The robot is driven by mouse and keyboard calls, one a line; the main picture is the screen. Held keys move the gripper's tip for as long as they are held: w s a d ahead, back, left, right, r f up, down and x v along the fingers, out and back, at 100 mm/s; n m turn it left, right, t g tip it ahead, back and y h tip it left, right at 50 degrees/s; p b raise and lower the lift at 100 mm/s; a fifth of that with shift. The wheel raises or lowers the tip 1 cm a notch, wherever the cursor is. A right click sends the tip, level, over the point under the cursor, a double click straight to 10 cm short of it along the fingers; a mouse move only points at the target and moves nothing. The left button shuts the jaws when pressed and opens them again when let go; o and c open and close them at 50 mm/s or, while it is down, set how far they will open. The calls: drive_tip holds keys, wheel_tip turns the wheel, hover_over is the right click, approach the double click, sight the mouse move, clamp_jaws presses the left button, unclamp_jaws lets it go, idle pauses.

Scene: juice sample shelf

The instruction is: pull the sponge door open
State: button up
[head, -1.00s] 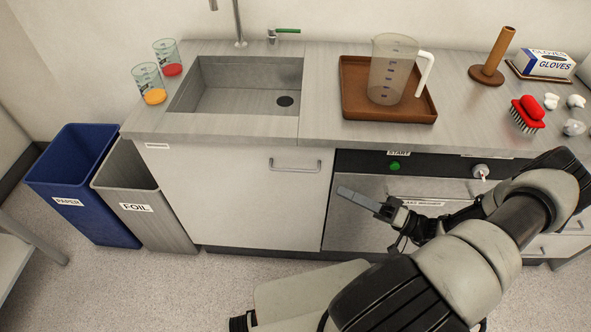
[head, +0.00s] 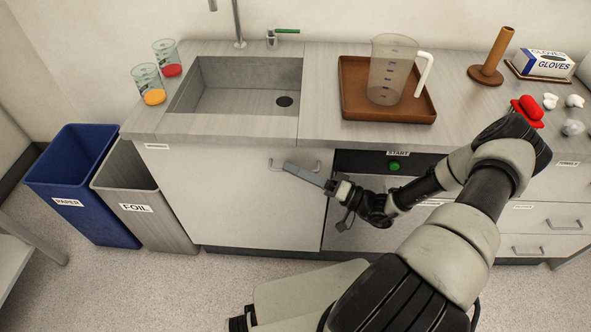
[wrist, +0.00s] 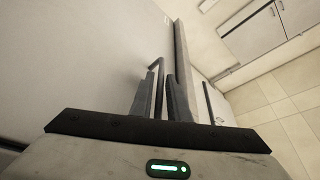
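The sponge door (head: 235,195) is the pale cabinet front under the sink, with a small unreadable label at its upper left. It is shut. Its bar handle (head: 272,164) is at the upper right of the door and is partly hidden by my gripper (head: 300,173). In the wrist view, my gripper (wrist: 160,85) has its two fingers apart with a gap between them. The door handle (wrist: 158,68) shows just ahead of the gap, close to the fingertips. I cannot tell whether they touch it.
The dishwasher-like front with a green start button (head: 394,166) is right of the door. A grey foil bin (head: 150,205) and a blue paper bin (head: 75,185) stand at the left. A brown tray (head: 355,108) with a jug is on the counter. The floor before the door is clear.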

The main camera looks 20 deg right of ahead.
drive_tip(key=shift+c, duration=0.4)
clamp_jaws()
idle(0.9)
